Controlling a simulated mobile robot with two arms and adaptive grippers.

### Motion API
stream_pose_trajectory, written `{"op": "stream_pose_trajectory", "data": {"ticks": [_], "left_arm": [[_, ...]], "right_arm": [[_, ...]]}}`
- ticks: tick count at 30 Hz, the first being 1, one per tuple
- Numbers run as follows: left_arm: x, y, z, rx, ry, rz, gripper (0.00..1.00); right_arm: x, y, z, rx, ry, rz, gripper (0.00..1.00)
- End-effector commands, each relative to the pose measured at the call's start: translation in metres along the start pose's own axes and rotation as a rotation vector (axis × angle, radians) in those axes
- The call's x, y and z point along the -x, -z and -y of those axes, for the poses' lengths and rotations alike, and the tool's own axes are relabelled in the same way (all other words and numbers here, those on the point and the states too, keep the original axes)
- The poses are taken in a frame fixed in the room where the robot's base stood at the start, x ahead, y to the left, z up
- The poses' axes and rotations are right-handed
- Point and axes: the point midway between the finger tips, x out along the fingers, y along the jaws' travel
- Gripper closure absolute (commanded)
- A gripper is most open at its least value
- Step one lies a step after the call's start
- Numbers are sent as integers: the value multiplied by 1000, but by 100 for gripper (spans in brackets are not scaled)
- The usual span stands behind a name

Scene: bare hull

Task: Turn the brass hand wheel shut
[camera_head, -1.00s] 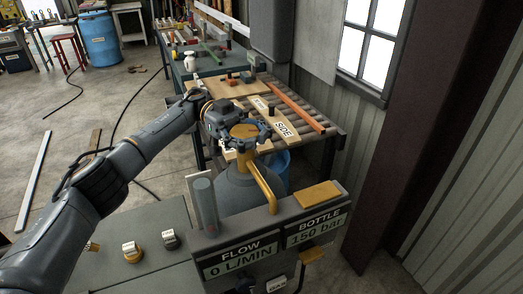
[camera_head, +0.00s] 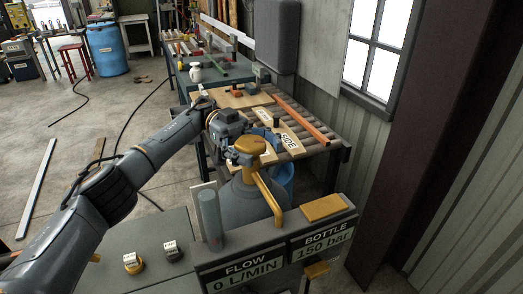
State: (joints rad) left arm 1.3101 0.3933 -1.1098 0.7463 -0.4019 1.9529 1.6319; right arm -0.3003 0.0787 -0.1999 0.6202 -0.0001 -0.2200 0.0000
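The brass hand wheel (camera_head: 250,146) sits on top of a grey gas bottle (camera_head: 240,194), right of the picture's middle-left. My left gripper (camera_head: 253,146) reaches over the bottle from the left, with its fingers spread on either side of the wheel. The fingers look apart, wider than the wheel; whether either touches its rim is too small to tell. A brass pipe (camera_head: 268,195) runs down from the bottle's top to the panel. The panel (camera_head: 275,250) reads FLOW 0 L/MIN and BOTTLE 150 bar. My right gripper is not in view.
Behind the bottle a roller bench (camera_head: 318,112) holds boards and an orange bar (camera_head: 301,120). A blue bucket (camera_head: 281,178) stands behind the bottle. A glass flow tube (camera_head: 209,214) rises close in front. A dark column (camera_head: 405,145) stands at the right.

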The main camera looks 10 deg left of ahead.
Motion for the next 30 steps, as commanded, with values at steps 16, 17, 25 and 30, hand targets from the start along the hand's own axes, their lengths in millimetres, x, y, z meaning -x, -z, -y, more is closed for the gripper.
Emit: {"op": "stream_pose_trajectory", "data": {"ticks": [16,17,25,30], "left_arm": [[0,56,0,-4,-2,2,25],[0,63,0,-5,-1,2,25],[0,96,0,-1,0,1,25],[0,100,0,1,0,0,25]], "right_arm": [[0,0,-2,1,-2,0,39],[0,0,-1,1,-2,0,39],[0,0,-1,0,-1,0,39],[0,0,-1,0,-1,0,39]]}}
